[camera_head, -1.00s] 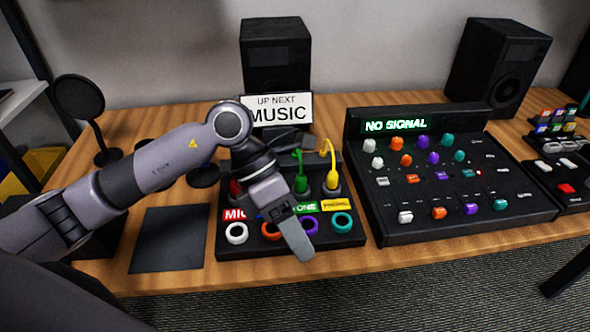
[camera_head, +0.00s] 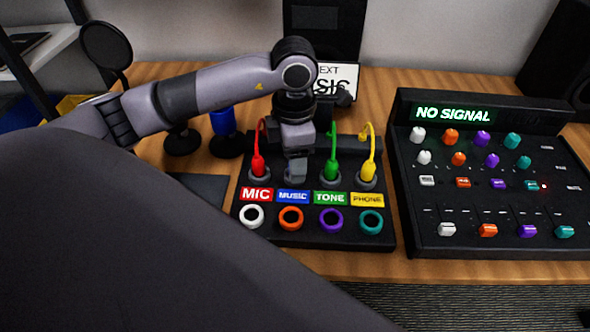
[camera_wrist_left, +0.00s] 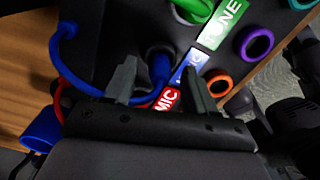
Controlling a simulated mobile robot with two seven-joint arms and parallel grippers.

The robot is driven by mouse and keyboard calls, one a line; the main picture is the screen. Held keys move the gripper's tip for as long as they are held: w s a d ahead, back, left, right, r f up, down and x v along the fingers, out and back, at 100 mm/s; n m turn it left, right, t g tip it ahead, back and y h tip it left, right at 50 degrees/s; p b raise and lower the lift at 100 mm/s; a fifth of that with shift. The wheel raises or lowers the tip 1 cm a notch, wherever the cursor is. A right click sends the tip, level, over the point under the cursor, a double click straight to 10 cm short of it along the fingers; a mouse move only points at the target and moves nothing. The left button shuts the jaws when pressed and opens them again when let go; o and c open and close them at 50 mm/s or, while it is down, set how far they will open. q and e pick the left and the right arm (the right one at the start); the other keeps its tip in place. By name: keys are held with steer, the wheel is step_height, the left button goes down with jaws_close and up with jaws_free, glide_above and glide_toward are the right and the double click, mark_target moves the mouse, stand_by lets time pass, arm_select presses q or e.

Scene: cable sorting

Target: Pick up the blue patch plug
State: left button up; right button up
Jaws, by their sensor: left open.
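The blue patch plug (camera_wrist_left: 160,66) stands in its socket in the wrist view, with its blue cable (camera_wrist_left: 78,78) looping off to the left. In the head view it is hidden behind my left gripper (camera_head: 296,178), above the blue MUSIC label (camera_head: 293,197). My left gripper (camera_wrist_left: 162,88) is open, pointing down, its two fingers on either side of the plug in the wrist view. I cannot tell whether they touch it. My right gripper is not in view.
The patch panel (camera_head: 305,236) also holds a red plug (camera_head: 258,165), a green plug (camera_head: 332,168) and a yellow plug (camera_head: 368,168) close by. A row of coloured rings lies in front. A mixer (camera_head: 480,195) stands to the right, a blue cylinder (camera_head: 222,122) behind left.

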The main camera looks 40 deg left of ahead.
arm_select(q)
steer(key=shift+f, duration=0.35)
jaws_close()
steer(key=shift+r, duration=0.15)
